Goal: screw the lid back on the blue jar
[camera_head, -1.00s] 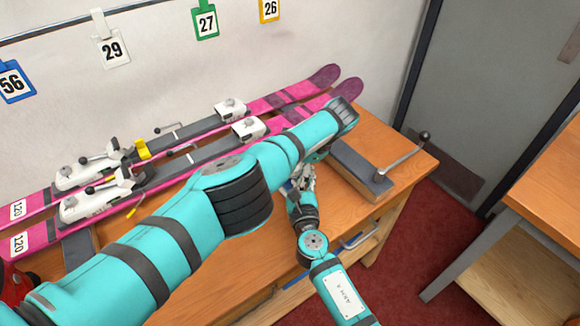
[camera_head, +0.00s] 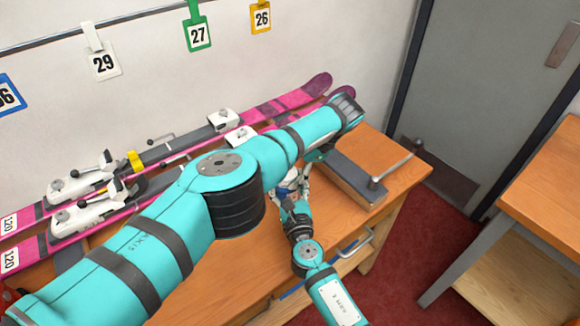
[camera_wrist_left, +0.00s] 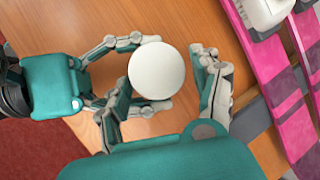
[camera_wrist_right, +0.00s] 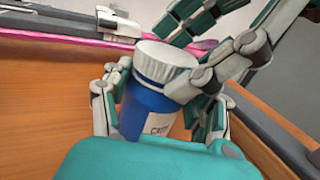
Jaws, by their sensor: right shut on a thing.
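The blue jar (camera_wrist_right: 146,108) stands upright in the right wrist view, with the white lid (camera_wrist_right: 165,66) on its top. I cannot tell how tightly the lid sits. My right gripper (camera_wrist_right: 160,110) is shut on the jar's body, with a finger on each side. In the left wrist view the lid (camera_wrist_left: 157,70) shows from above, hiding the jar. My left gripper (camera_wrist_left: 160,95) is open there, its fingers on either side of the lid with a gap visible at the right one. In the head view my left arm mostly hides this gripper; the right gripper (camera_head: 291,184) shows below it.
Pink skis (camera_head: 285,101) with white bindings lie along the back of the wooden bench (camera_head: 225,258). A grey-topped block (camera_head: 350,176) with a metal handle is right of the grippers. Numbered tags hang on the wall. Another table (camera_head: 550,180) stands at the right.

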